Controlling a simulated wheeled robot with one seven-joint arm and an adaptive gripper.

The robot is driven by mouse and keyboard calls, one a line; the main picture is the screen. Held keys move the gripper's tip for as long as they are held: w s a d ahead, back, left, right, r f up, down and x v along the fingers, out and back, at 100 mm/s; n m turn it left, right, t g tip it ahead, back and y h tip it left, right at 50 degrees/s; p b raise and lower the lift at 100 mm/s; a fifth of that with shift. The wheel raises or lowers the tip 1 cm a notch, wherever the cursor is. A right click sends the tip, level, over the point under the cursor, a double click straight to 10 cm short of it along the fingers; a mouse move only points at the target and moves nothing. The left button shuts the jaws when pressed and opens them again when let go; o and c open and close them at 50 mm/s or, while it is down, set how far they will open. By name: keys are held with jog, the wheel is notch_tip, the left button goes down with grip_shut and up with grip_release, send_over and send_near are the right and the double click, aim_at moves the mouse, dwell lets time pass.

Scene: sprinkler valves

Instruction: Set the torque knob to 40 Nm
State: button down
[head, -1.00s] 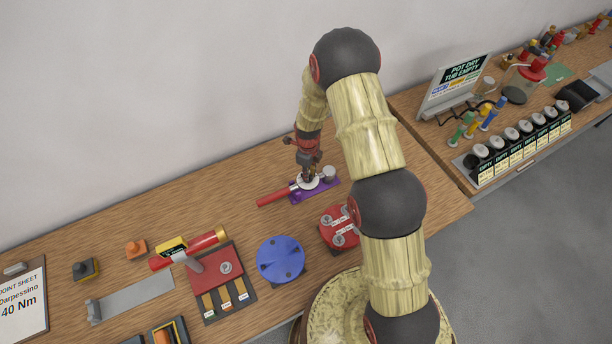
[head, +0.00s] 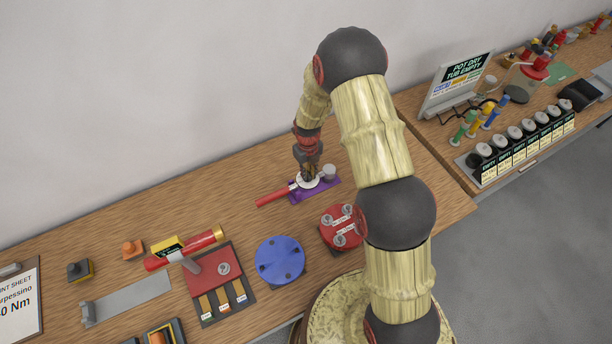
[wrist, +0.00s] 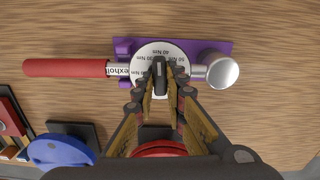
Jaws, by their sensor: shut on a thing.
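The torque wrench has a red handle (wrist: 65,68) and a round metal head (wrist: 222,72). It lies on a purple holder (wrist: 212,47) on the bench; its red handle also shows in the head view (head: 272,198). Its white dial (wrist: 143,50) carries Nm labels, with 40 Nm at the top, 30 Nm to the left and 50 Nm to the right. My gripper (wrist: 160,90) is shut on the dark torque knob (wrist: 160,66) at the dial's centre. The knob's upper end lies just below the 40 Nm label; my fingers hide its lower part.
A red round flange (head: 340,228) and a blue disc (head: 281,261) stand in front of the wrench. A joint sheet (head: 18,300) lies at the left edge.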

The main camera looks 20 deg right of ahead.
aim_at(308, 174)
dwell(0.3)
jog(key=shift+m+b, duration=0.35)
jog(key=shift+m, duration=0.45)
jog(key=c, duration=1.7)
grip_release()
jog(key=shift+c, duration=0.2)
jog(key=shift+r+p, duration=1.45)
jog(key=shift+r, duration=1.6)
jog(key=shift+f, duration=0.1)
